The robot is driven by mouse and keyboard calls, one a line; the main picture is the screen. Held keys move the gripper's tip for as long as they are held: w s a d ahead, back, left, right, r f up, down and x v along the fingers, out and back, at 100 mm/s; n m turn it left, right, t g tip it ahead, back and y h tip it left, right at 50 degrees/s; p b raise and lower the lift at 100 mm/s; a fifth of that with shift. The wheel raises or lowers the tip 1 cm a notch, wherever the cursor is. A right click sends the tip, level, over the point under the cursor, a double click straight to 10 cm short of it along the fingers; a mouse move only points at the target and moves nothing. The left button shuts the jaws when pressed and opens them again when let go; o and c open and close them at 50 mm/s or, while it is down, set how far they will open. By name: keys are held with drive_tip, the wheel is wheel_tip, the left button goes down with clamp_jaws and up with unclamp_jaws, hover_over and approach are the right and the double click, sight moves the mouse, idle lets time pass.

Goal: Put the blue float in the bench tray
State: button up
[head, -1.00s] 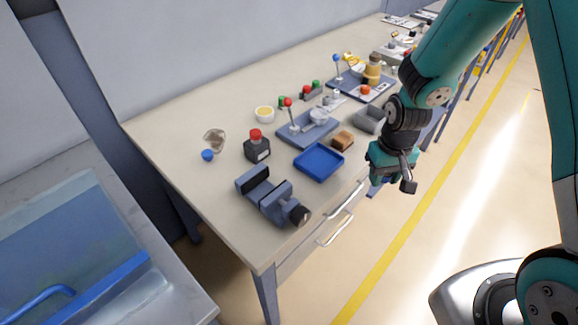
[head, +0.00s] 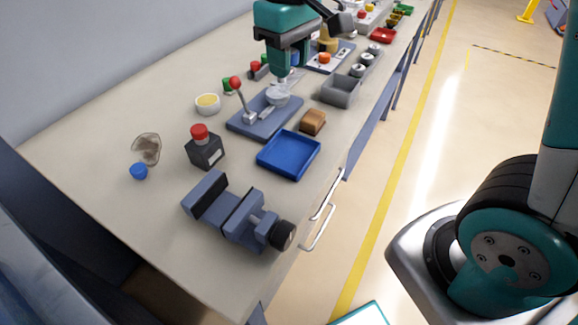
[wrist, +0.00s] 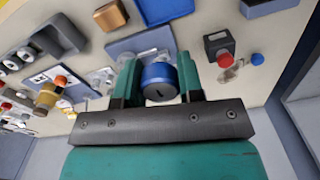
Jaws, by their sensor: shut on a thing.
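My gripper (head: 283,68) hangs over the far part of the bench, above a blue-grey fixture plate (head: 252,120). I cannot clearly make out the float in the head view, where the fingers cover that spot. The blue bench tray (head: 289,155) lies empty near the front edge of the bench, nearer the camera than my gripper. It also shows at the top of the wrist view (wrist: 165,9).
A brown block (head: 313,122) sits between the tray and a grey bin (head: 341,91). A red-knobbed lever (head: 236,84) stands up from the plate.

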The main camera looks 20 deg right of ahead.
sight(289, 155)
drive_tip(key=shift+s+a+f, duration=0.15)
drive_tip(key=shift+s, duration=0.1)
wheel_tip(289, 155, down, 19)
drive_tip(key=shift+r, duration=0.1)
drive_tip(key=o, duration=0.7)
drive_tip(key=shift+f, duration=0.2)
drive_tip(key=shift+o, duration=0.2)
wheel_tip(289, 155, up, 12)
drive_tip(key=s+a+r+n+y, duration=0.1)
drive_tip(key=s+a+r+y, duration=0.1)
drive_tip(key=s, duration=0.7)
drive_tip(key=s+a+r+n+y, duration=0.1)
drive_tip(key=s+a+r+y, duration=0.1)
drive_tip(key=s+r, duration=0.3)
drive_tip(key=s, duration=0.4)
drive_tip(key=shift+s+a+r, duration=0.15)
drive_tip(key=shift+s+a, duration=0.05)
drive_tip(key=shift+s, duration=0.2)
